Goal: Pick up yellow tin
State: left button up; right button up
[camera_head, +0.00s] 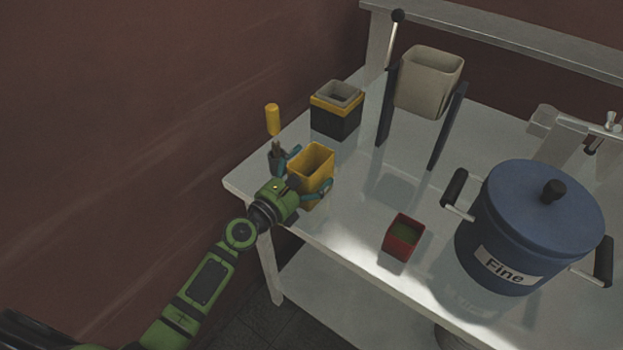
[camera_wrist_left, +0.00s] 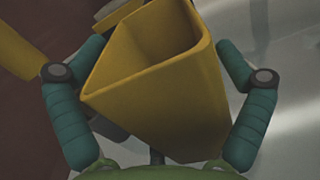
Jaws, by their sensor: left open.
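The yellow tin (camera_head: 312,160) stands near the left corner of the white table, an open-topped square container. My left gripper (camera_head: 308,172) is open, with one teal finger on each side of the tin. In the left wrist view the tin (camera_wrist_left: 165,85) fills the middle between the two fingers of the gripper (camera_wrist_left: 155,75). The left finger looks close to the tin's wall; a gap shows at the right finger. I cannot tell whether either finger touches. The tin's lower part is partly hidden by the gripper in the head view. My right gripper is not in view.
On the table (camera_head: 350,215) are a black and yellow box (camera_head: 336,122), a beige hopper (camera_head: 429,82) on dark legs, a red tin (camera_head: 402,238) and a blue pot (camera_head: 541,215) labelled "Fine". A yellow cylinder (camera_head: 272,119) shows behind the gripper. A wall is on the left.

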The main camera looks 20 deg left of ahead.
pick_arm(q)
jog(key=shift+r, duration=0.1)
jog(key=c, duration=1.1)
